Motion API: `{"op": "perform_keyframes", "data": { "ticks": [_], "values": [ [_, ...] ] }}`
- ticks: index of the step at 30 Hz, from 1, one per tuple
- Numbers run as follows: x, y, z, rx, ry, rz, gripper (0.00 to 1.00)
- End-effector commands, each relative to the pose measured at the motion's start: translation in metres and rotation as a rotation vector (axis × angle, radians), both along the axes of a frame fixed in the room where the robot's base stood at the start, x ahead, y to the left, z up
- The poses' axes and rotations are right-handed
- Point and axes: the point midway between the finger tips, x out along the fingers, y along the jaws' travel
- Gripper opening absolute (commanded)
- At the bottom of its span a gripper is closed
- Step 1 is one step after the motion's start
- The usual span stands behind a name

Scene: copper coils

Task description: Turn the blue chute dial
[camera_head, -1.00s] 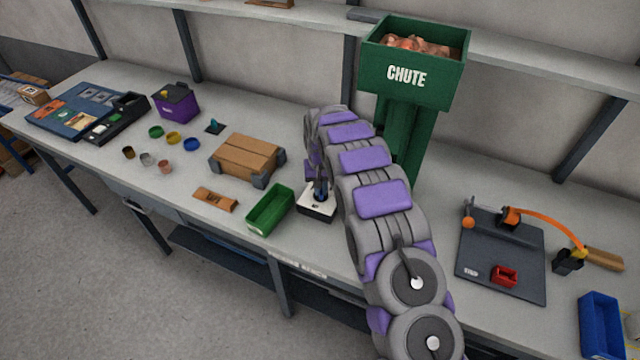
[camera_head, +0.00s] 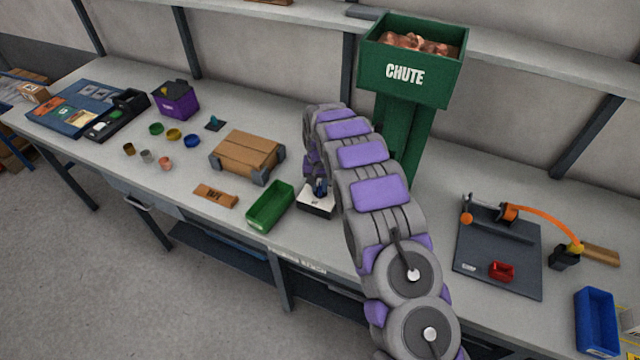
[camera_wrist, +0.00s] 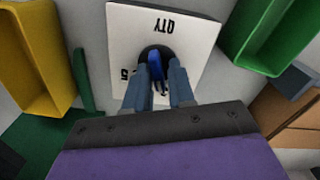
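The blue chute dial (camera_wrist: 155,67) stands on a dark round base in a white plate (camera_wrist: 185,28) marked "QTY". In the wrist view, the two fingers of my gripper (camera_wrist: 158,82) straddle the dial, one on each side. They are apart, with a narrow gap at the right finger; contact at the left finger cannot be told. In the head view, the dial (camera_head: 320,190) and its white plate (camera_head: 315,209) are partly hidden by my arm. The green chute (camera_head: 405,75), holding copper-coloured pieces, stands behind my arm.
A green bin (camera_head: 270,206) sits close left of the dial plate, with a wooden box (camera_head: 246,154) behind it. A yellow bin (camera_wrist: 28,55) flanks the plate in the wrist view. A dark board (camera_head: 490,262) with tools lies right of my arm.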

Motion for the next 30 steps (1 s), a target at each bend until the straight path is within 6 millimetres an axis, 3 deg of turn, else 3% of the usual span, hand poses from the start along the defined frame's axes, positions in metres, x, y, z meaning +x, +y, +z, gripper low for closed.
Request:
{"op": "perform_keyframes", "data": {
  "ticks": [4, 14, 20, 30],
  "values": [
    [0.001, -0.001, 0.0, 0.0, -0.001, -0.001, 0.38],
    [0.002, -0.002, 0.006, 0.001, -0.003, -0.001, 0.38],
    [0.002, -0.001, 0.038, 0.001, -0.005, -0.001, 0.38],
    [0.003, 0.0, 0.114, 0.001, -0.005, -0.001, 0.38]
  ]
}}
